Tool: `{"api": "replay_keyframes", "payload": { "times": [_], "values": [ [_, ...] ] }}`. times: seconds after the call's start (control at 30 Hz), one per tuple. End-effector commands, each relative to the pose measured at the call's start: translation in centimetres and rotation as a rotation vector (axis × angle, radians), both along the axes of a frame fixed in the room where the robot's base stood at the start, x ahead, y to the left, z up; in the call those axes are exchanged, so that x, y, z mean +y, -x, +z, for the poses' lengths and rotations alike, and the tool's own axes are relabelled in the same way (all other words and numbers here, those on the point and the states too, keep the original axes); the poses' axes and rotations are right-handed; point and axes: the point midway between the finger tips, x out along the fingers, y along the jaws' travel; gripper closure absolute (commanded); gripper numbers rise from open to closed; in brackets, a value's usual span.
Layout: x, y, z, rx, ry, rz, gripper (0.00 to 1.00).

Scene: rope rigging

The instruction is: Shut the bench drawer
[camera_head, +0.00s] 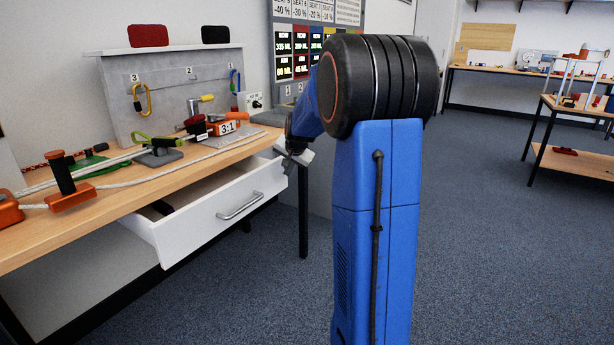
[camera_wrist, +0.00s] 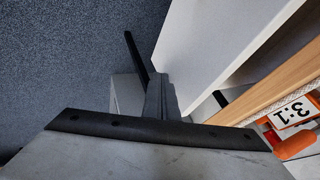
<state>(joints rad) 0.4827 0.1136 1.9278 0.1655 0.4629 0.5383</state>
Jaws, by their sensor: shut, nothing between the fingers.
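The white bench drawer (camera_head: 215,215) hangs pulled out below the wooden bench top (camera_head: 110,195), with a metal bar handle (camera_head: 239,206) on its front. Its inside shows from above. My gripper (camera_head: 291,160) is by the right end of the drawer front, near its upper corner; whether it touches cannot be told. In the wrist view my gripper (camera_wrist: 158,92) has its fingers together with nothing between them, close to the white drawer (camera_wrist: 225,40). The handle is not clearly seen in the wrist view.
The bench top holds ropes, a 3:1 label block (camera_head: 228,128), a black post on an orange base (camera_head: 70,195) and clamps. A panel with carabiners (camera_head: 180,90) stands behind. A dark bench leg (camera_head: 303,210) is right of the drawer. Carpet (camera_head: 260,290) in front is clear.

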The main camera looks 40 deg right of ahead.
Motion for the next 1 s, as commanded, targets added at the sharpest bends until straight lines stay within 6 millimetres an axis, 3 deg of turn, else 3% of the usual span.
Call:
{"api": "replay_keyframes", "payload": {
  "times": [0.2, 0.4, 0.63, 1.0],
  "values": [
    [1.7, -5.2, -0.1, 0.001, 0.0, 0.004, 1.0],
    [2.7, -8.3, -0.1, 0.001, 0.0, 0.002, 1.0],
    [3.3, -10.1, 0.0, 0.0, 0.001, 0.001, 1.0],
    [3.4, -10.7, 0.0, -0.004, 0.0, 0.001, 1.0]
  ]
}}
